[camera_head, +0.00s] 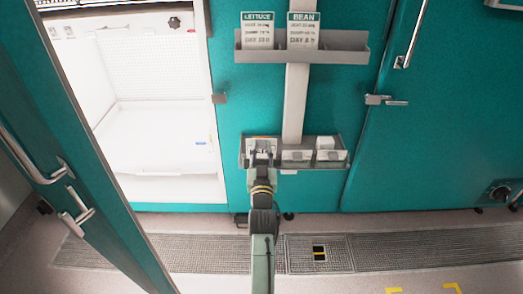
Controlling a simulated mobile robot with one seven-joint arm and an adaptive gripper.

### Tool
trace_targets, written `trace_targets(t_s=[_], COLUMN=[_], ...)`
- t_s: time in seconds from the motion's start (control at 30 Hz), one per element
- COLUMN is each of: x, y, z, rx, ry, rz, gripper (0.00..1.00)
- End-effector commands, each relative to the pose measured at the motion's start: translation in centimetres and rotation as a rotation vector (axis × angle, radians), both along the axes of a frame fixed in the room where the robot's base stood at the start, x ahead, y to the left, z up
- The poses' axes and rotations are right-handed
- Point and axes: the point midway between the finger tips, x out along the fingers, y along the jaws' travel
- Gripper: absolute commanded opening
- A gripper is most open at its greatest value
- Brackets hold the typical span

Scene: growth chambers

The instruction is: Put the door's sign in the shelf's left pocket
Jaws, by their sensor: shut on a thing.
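My gripper (262,150) is at the left end of the lower grey shelf (312,163), shut on a small pale thing (261,143). My fingers hide most of it, so I cannot tell whether it is a sign or whether it rests in the left pocket. The upper grey shelf (342,56) holds two upright signs with green headers. The LETTUCE sign (258,31) stands at its left and the BEAN sign (303,31) at its middle. The right part of the upper shelf looks empty.
A teal chamber door (85,170) stands open at the left, beside the white chamber interior (155,125). A closed teal door (450,110) is at the right. Floor grating (400,249) runs below.

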Motion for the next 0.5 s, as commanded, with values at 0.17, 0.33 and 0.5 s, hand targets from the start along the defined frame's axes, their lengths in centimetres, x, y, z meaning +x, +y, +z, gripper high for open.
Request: trace_targets(t_s=[0.17, 0.33, 0.5], x=[0.0, -0.01, 0.0], y=[0.01, 0.02, 0.02], z=[0.04, -0.02, -0.45], rx=[0.0, 0.0, 0.0], ry=[0.0, 0.0, 0.0], rz=[0.0, 0.0, 0.0], gripper=[0.0, 0.0, 0.0])
